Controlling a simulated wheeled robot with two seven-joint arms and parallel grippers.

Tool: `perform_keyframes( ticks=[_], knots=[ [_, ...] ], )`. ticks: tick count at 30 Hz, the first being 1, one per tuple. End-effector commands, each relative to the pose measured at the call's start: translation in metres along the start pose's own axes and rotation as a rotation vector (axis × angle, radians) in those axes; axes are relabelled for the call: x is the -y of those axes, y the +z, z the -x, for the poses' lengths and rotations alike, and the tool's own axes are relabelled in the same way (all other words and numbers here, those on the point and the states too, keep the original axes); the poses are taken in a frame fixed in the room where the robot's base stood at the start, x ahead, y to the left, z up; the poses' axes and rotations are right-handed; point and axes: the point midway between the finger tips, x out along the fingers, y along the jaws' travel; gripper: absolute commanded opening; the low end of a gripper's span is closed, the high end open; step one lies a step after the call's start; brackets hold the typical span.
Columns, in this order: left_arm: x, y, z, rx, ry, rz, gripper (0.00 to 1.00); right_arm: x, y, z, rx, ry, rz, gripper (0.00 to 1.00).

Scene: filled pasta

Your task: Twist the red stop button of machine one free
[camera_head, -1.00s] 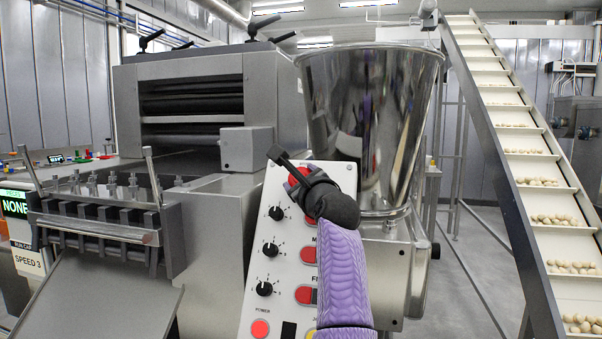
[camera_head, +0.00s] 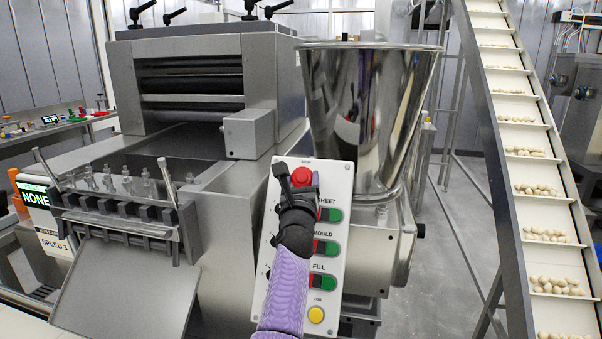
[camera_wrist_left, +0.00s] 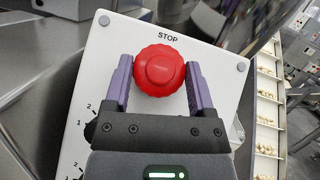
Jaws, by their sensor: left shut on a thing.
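The red stop button (camera_head: 301,176) sits at the top of a pale control panel (camera_head: 342,177) on the machine. In the left wrist view the button (camera_wrist_left: 159,70) shows under the word STOP, round with a ridged edge. My left gripper (camera_head: 297,180) reaches up to it from below in the head view. In the left wrist view the purple fingers of my left gripper (camera_wrist_left: 160,76) stand on either side of the button, shut on it. My right gripper is not in view.
Green and red switches (camera_head: 327,248) and a yellow button (camera_head: 316,314) lie lower on the panel. A steel hopper (camera_head: 365,110) stands behind it. A conveyor (camera_head: 530,170) with pale balls rises at the right. A roller machine (camera_head: 190,90) stands left.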

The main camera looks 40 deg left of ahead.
Motion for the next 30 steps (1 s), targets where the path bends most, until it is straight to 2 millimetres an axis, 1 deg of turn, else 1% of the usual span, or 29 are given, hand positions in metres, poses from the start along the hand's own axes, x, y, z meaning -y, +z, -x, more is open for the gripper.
perform_keyframes(
  ticks=[12, 13, 16, 17, 23, 25, 28, 30],
  knots=[
    [0.0, 0.0, 0.0, 0.0, -0.005, -0.003, 0.12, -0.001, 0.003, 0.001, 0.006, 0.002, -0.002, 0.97],
    [0.0, 0.0, 0.0, 0.0, -0.005, -0.002, 0.75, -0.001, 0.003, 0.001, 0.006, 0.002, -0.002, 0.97],
    [0.0, 0.0, 0.0, 0.0, -0.005, -0.003, 0.97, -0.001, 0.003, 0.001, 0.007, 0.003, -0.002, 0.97],
    [0.0, 0.0, 0.0, 0.0, -0.005, -0.003, 1.0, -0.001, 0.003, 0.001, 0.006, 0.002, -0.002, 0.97],
    [0.0, 0.0, 0.0, -0.001, -0.005, -0.003, 1.0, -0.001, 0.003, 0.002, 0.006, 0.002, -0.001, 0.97],
    [0.0, 0.001, 0.004, 0.0, -0.005, -0.003, 1.0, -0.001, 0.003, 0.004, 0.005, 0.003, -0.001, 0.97],
    [0.001, 0.003, 0.018, -0.001, -0.006, -0.005, 1.0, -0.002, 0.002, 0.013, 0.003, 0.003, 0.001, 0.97],
    [0.001, 0.003, 0.034, -0.002, -0.006, -0.004, 1.0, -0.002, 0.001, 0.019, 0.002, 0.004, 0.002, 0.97]
  ],
)
